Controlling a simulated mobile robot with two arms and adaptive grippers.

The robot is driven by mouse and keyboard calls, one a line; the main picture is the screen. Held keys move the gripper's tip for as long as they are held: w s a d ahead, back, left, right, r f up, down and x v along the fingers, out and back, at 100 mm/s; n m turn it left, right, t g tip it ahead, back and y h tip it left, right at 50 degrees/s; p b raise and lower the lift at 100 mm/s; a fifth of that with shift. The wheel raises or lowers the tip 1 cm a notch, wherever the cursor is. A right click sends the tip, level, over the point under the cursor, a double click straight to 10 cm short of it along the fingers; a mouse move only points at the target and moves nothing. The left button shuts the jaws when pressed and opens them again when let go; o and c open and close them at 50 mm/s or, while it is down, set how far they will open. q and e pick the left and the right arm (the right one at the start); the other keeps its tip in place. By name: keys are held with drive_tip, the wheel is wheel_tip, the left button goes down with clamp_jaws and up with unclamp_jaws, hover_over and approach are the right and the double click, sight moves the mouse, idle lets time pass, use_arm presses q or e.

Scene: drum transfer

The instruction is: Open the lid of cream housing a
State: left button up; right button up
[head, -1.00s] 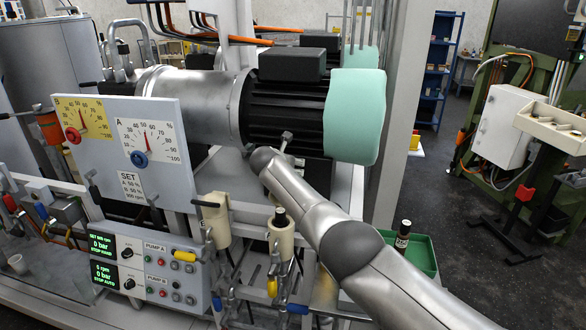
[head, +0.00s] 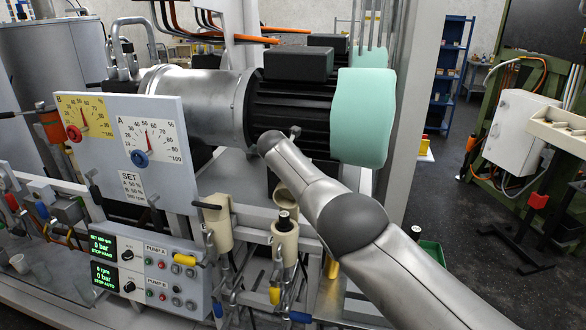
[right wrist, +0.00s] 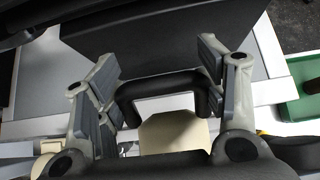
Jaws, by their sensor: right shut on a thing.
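Two cream housings stand on the front rail in the head view: a left one (head: 217,222) with a dark handle on top, and a right one (head: 285,240) with a dark-and-white piece at its top. I see no letter on either. A tilted cream part (head: 287,193), looking like a raised lid, shows above the right one, partly behind my right arm. In the right wrist view my right gripper (right wrist: 158,76) is shut on a black bar handle (right wrist: 168,84), with a cream surface (right wrist: 175,138) beside it. My right fingers are hidden in the head view. My left gripper is out of view.
A motor with a mint-green end cap (head: 362,118) sits behind my right arm. The dial panel (head: 150,185) and pump control box (head: 150,268) stand left. A green tray (right wrist: 300,92) lies to the right of the gripper. Hoses and valves crowd below the housings.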

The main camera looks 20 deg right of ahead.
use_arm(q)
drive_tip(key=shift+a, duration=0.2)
use_arm(e)
drive_tip(key=shift+w+r, duration=0.2)
drive_tip(key=shift+r, duration=0.35)
drive_tip(key=o, duration=1.5)
drive_tip(key=shift+s+f, duration=0.1)
drive_tip(key=shift+f, duration=0.15)
drive_tip(key=shift+f, duration=0.1)
drive_tip(key=shift+s+a+r, duration=0.15)
drive_tip(key=shift+r, duration=0.05)
